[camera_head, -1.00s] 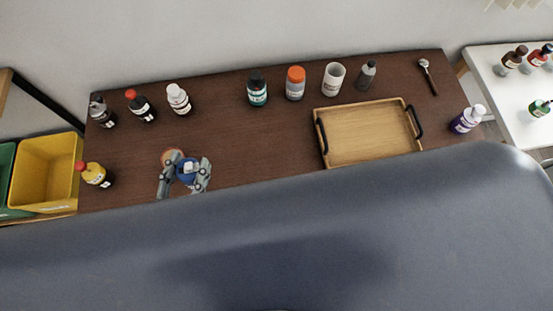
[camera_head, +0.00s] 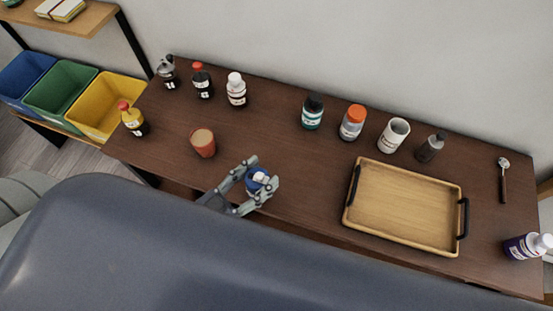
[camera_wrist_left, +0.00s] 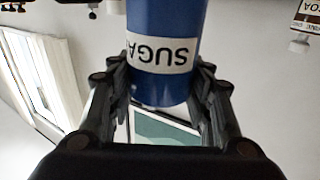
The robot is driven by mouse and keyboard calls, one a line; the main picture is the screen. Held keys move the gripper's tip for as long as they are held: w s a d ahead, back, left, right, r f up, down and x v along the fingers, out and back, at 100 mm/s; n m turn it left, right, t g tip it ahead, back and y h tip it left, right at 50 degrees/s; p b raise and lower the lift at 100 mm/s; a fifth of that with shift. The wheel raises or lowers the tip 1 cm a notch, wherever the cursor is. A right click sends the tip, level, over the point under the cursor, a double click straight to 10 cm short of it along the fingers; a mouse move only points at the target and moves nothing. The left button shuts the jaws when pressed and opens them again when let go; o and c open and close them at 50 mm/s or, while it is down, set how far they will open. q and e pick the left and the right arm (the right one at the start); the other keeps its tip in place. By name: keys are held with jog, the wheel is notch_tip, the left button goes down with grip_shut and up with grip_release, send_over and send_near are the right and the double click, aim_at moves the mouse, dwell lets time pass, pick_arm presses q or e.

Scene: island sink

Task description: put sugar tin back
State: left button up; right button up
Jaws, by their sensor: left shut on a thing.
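The sugar tin is a blue cylinder with a pale label reading "SUGA" in the left wrist view (camera_wrist_left: 163,85); in the head view the sugar tin (camera_head: 257,180) shows only its top and part of its side. My left gripper (camera_head: 262,187) is shut on it, with a finger on each side. The gripper and tin are over the front part of the dark wooden table (camera_head: 290,155). In the left wrist view the label appears upside down. I cannot tell whether the tin touches the table. My right gripper is not in view.
A reddish cup (camera_head: 203,143) stands left of the tin. A wooden tray (camera_head: 405,207) lies to the right. Several bottles line the back, with a white cup (camera_head: 393,135) among them. Bins (camera_head: 108,104) are beyond the left edge.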

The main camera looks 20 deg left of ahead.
pick_arm(q)
jog(key=shift+w+d+f+p, duration=0.35)
jog(key=shift+w+f, duration=0.35)
jog(key=shift+w, duration=0.5)
jog(key=shift+w+d+f+p, duration=0.25)
jog(key=shift+w+f, duration=0.4)
jog(key=shift+w, duration=0.5)
jog(key=shift+w+d+f+p, duration=0.35)
jog(key=shift+w+f, duration=0.35)
jog(key=shift+w, duration=0.5)
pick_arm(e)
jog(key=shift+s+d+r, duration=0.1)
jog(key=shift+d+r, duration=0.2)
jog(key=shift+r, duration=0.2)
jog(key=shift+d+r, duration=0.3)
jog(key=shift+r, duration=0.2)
pick_arm(q)
jog(key=shift+d, duration=0.1)
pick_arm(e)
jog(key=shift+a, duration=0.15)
pick_arm(q)
jog(key=o, duration=0.7)
jog(key=shift+f, duration=0.2)
jog(key=o, duration=0.4)
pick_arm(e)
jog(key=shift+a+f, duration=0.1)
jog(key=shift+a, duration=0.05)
